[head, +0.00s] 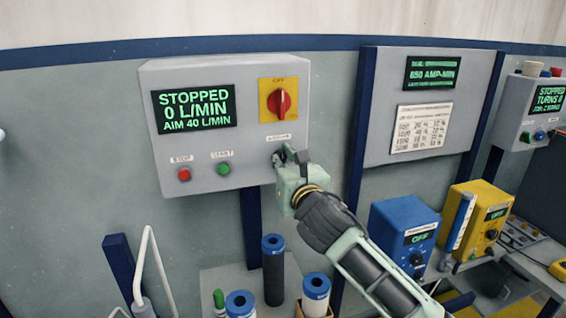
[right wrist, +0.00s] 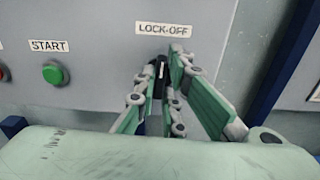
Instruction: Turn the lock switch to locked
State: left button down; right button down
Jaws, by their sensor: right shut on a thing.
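The lock switch (right wrist: 161,72) is a small black knob with a pale pointer mark, right under the LOCK-OFF label (right wrist: 164,29) in the right wrist view. It is on the grey control box (head: 228,68). My right gripper (right wrist: 163,66) is shut on the knob, with one finger on each side. The pointer mark looks nearly upright, but the fingers partly hide the knob. In the head view my right gripper (head: 284,157) reaches the lower right of the box and hides most of the switch. My left gripper is not in view.
The box has a display (head: 194,107) reading STOPPED 0 L/MIN, a red rotary switch (head: 282,102) on a yellow plate, a red stop button (head: 184,174) and a green start button (head: 223,169). Blue-capped cylinders (head: 273,265) stand below. A blue unit (head: 404,230) is at right.

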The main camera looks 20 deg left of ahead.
jog(key=shift+m+p, duration=0.95)
jog(key=shift+m, duration=7.75)
jog(key=c, duration=1.8)
grip_release()
jog(key=shift+c, duration=0.2)
jog(key=v, duration=1.2)
